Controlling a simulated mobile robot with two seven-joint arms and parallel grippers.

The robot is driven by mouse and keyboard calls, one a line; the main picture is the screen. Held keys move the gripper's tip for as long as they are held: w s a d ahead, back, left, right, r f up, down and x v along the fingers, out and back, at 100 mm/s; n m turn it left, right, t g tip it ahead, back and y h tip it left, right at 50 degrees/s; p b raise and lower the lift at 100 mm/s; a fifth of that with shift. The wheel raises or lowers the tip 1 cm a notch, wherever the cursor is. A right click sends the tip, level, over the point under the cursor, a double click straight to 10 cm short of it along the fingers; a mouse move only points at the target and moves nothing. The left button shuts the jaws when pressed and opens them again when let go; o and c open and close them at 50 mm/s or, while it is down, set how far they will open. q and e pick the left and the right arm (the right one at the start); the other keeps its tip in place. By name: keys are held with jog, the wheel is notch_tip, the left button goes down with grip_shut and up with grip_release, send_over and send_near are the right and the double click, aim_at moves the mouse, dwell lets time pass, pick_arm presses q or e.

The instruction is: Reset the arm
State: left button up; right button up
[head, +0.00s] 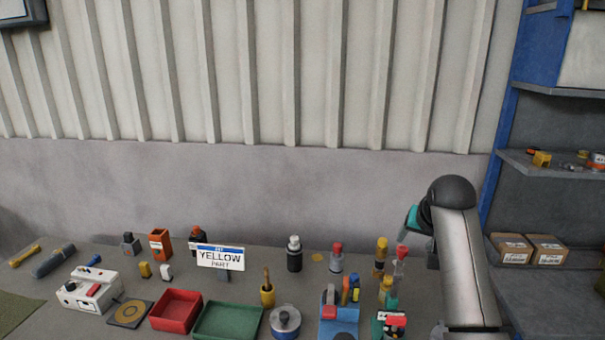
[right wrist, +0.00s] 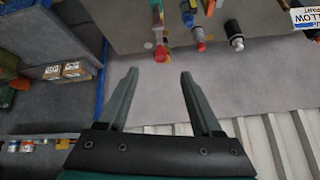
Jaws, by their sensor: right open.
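My right arm (head: 462,255) comes up at the right of the head view, with its dark wrist raised above the bench. My right gripper (head: 411,219) is partly hidden by the wrist there, and its teal part points left and down. In the right wrist view the two fingers of the gripper (right wrist: 159,76) stand apart with nothing between them. That view looks upside down over the bench and wall. My left gripper is not in view.
The bench carries a red tray (head: 176,310), a green tray (head: 228,322), a YELLOW PART sign (head: 220,257) and a white box (head: 88,290). Several bottles, with a red-capped one (head: 336,257), stand left of my right arm. Shelves with cartons (head: 546,250) are at the right.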

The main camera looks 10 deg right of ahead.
jog(key=s+a+f+n+g, duration=0.1)
jog(key=s+a+f+n, duration=0.15)
jog(key=s+f, duration=0.45)
jog(key=s+a+f+n+g+y, duration=0.1)
jog(key=s+a+f, duration=0.35)
jog(key=s, duration=0.45)
jog(key=s+a+f+n+g, duration=0.1)
jog(key=s+a+f+n, duration=0.15)
jog(key=s+f, duration=0.45)
jog(key=s+a+n+y, duration=0.15)
jog(key=s+a, duration=0.35)
jog(key=s, duration=0.8)
notch_tip(320, 180, down, 31)
jog(key=s+g+b, duration=0.2)
jog(key=b, duration=0.8)
jog(key=s+d+f+b, duration=0.1)
jog(key=s+f+b, duration=0.4)
jog(key=s+f, duration=0.3)
jog(key=s+d+f+g+b, duration=0.1)
jog(key=s+f+b, duration=0.4)
jog(key=f, duration=1.1)
jog(key=s, duration=0.2)
jog(key=shift+s+d+f, duration=0.3)
jog(key=shift+s+f, duration=0.1)
